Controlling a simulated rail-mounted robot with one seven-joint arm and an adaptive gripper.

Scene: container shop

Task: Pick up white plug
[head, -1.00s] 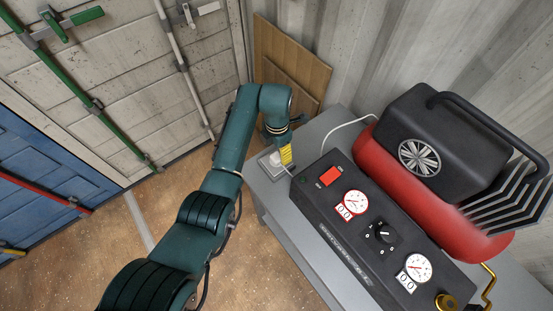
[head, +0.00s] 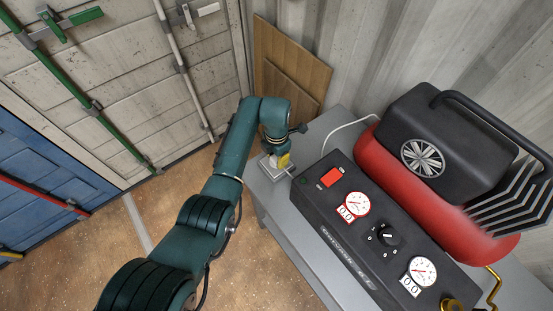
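A small white shape, which looks like the white plug (head: 273,159), shows at the left side of my gripper, over a light grey box (head: 277,174) on the corner of the grey table (head: 260,190). My gripper (head: 281,163) points down at this box, with a yellow patch on its side. It is right at the white shape, and my wrist hides part of it. The fingers are too small and covered to tell whether they are open or shut, or whether they touch the plug.
A black control panel (head: 340,255) with a red switch and gauges stands just right of my gripper. A red and black compressor (head: 430,150) stands behind it. A white cable (head: 345,126) runs from the compressor toward my wrist. Wooden boards (head: 305,70) lean on the wall behind.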

